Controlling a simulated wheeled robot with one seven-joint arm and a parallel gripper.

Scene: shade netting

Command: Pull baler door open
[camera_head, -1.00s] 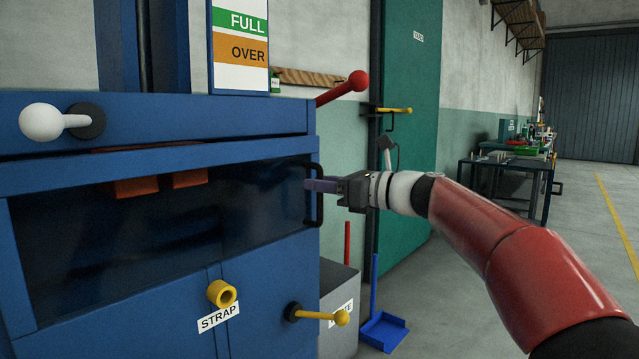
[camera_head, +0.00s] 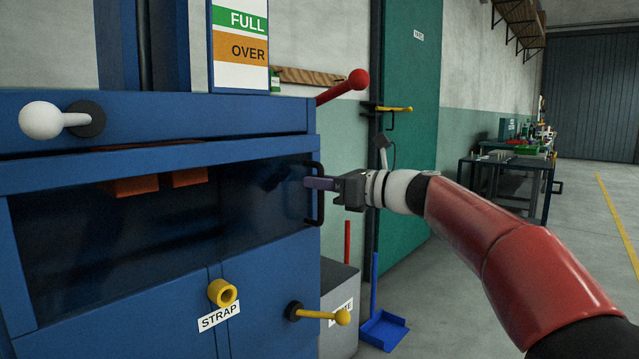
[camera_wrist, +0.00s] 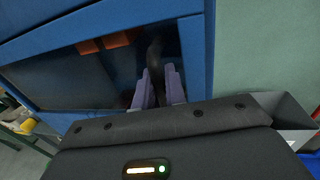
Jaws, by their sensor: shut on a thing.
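The blue baler door (camera_head: 120,305) fills the left of the head view, with a dark window panel (camera_head: 110,240) in its upper part. A black bar handle (camera_head: 319,208) stands upright at the door's right edge. My gripper (camera_head: 310,184) reaches it from the right, its purple fingers shut on the handle at about its upper middle. In the wrist view the two fingers (camera_wrist: 159,90) flank a dark bar against the blue frame. The door looks closed against the baler body. A yellow-knobbed latch (camera_head: 335,317) sits low on the door's right side.
A white-knobbed lever (camera_head: 45,121) and a red-knobbed lever (camera_head: 350,85) stick out above the door. A yellow strap spool (camera_head: 222,293) protrudes from the front. A grey box (camera_head: 340,290) and blue dustpan (camera_head: 383,330) stand right of the baler.

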